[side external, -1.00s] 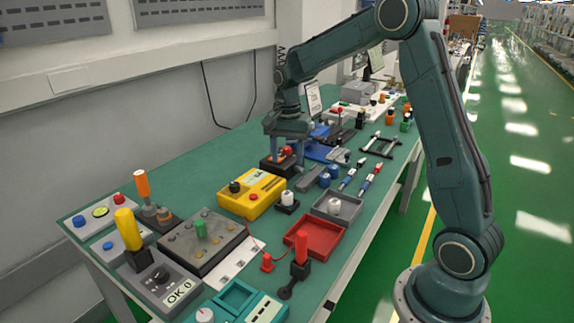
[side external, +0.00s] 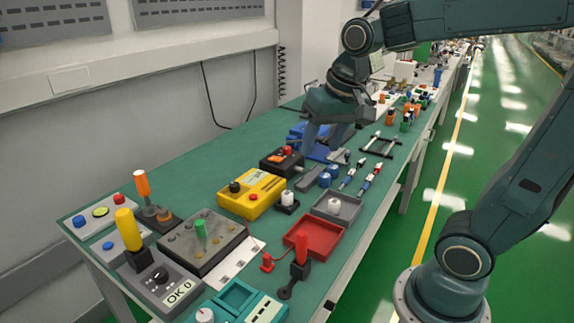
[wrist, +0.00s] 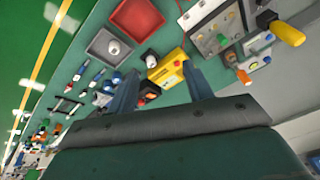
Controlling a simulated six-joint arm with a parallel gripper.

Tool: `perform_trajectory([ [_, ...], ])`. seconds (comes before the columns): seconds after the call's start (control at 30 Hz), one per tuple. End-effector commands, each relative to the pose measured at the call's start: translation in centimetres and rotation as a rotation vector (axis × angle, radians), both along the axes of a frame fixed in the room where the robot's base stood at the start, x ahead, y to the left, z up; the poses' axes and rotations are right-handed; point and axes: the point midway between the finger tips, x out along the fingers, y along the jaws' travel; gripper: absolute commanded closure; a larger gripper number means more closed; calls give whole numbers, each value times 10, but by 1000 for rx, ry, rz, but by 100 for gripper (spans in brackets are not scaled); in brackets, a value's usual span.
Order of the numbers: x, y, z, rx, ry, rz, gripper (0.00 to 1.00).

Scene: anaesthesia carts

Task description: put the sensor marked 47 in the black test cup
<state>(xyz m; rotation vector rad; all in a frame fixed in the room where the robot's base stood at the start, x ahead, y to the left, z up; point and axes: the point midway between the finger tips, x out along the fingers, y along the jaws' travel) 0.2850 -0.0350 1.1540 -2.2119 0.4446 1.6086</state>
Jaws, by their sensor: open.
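My gripper (side external: 323,146) is open, its two fingers spread above the bench near the blue fixture (side external: 318,149). Nothing shows between the fingers; my gripper also shows in the wrist view (wrist: 160,72). No number 47 is readable. Slim blue, white and red sensor-like parts lie on the bench, one left (side external: 348,180) and one right (side external: 369,180). Short blue cylinders (side external: 325,179) stand beside them. A white cylinder sits in a small black holder (side external: 286,208); I cannot tell whether this is the black test cup.
A yellow box (side external: 252,196), a black box with a red button (side external: 281,163), a red tray (side external: 314,236) and a grey tray (side external: 348,207) crowd the green bench. A black frame (side external: 380,146) lies farther back. A bare green strip runs along the wall side.

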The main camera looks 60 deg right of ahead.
Motion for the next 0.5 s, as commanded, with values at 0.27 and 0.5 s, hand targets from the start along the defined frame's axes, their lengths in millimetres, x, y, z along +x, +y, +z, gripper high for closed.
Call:
perform_trajectory([
  [0.27, -58, 22, 3, -74, -94, 244, 49],
  [0.5, -94, 33, -5, -133, -156, 408, 49],
])
